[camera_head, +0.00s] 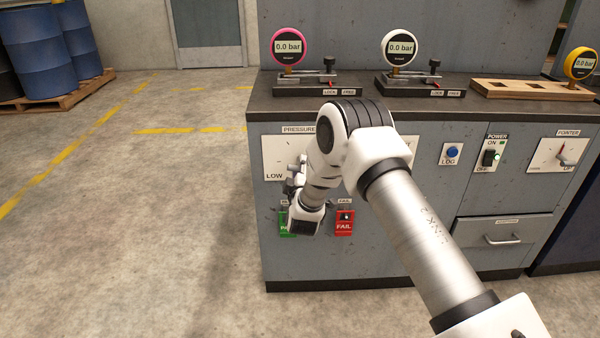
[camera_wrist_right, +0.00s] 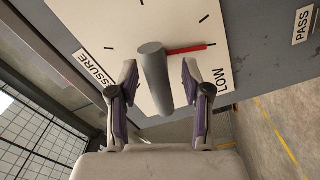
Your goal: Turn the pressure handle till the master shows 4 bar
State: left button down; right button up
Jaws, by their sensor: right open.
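The pressure handle (camera_wrist_right: 153,78) is a grey bar with a red pointer (camera_wrist_right: 186,49) on a white dial plate (camera_wrist_right: 110,25). In the wrist view the pointer is toward the LOW label. My right gripper (camera_wrist_right: 159,72) is open, with one finger on each side of the handle and visible gaps. In the head view the right gripper (camera_head: 294,180) is in front of the pressure plate (camera_head: 274,160), and my arm hides the handle. A pink-rimmed gauge (camera_head: 288,47), a white-rimmed gauge (camera_head: 400,47) and a yellow-rimmed gauge (camera_head: 580,63) read 0.0 bar; which is the master I cannot tell.
The gauges stand along the bench top (camera_head: 350,107). A green PASS box (camera_head: 284,226) and red FAIL box (camera_head: 344,226) sit below the plate. A blue LOG button (camera_head: 453,152), power switch (camera_head: 489,158) and pointer dial (camera_head: 562,152) are at right.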

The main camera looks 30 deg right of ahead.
jog(key=shift+w+d, duration=0.2)
jog(key=shift+w, duration=0.05)
grip_shut()
jog(key=shift+m, duration=0.3)
